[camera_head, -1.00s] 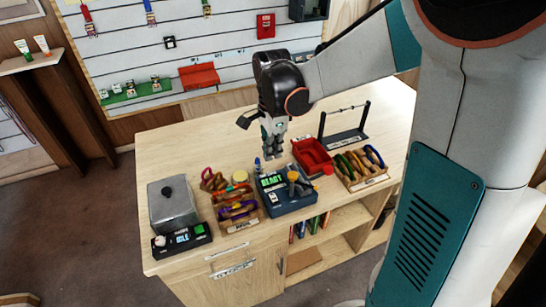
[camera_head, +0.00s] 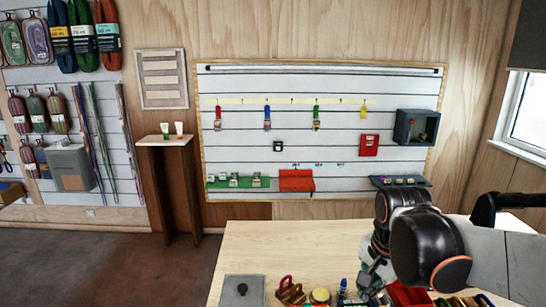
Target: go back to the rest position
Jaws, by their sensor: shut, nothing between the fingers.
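My gripper (camera_head: 370,280) points down over the front part of the wooden table (camera_head: 290,240), near the bottom edge of the view. It is shut and empty. My dark wrist and pale arm reach in from the right and cover part of the table. Below and beside the gripper the tops of several items show, cut off by the picture's edge.
A grey lidded box (camera_head: 243,290) stands at the table's front left. A red tray (camera_head: 410,294) lies right of my gripper. The slatted wall panel (camera_head: 330,100) holds a red shelf (camera_head: 296,181) and a green shelf (camera_head: 237,183). The table's back left is clear.

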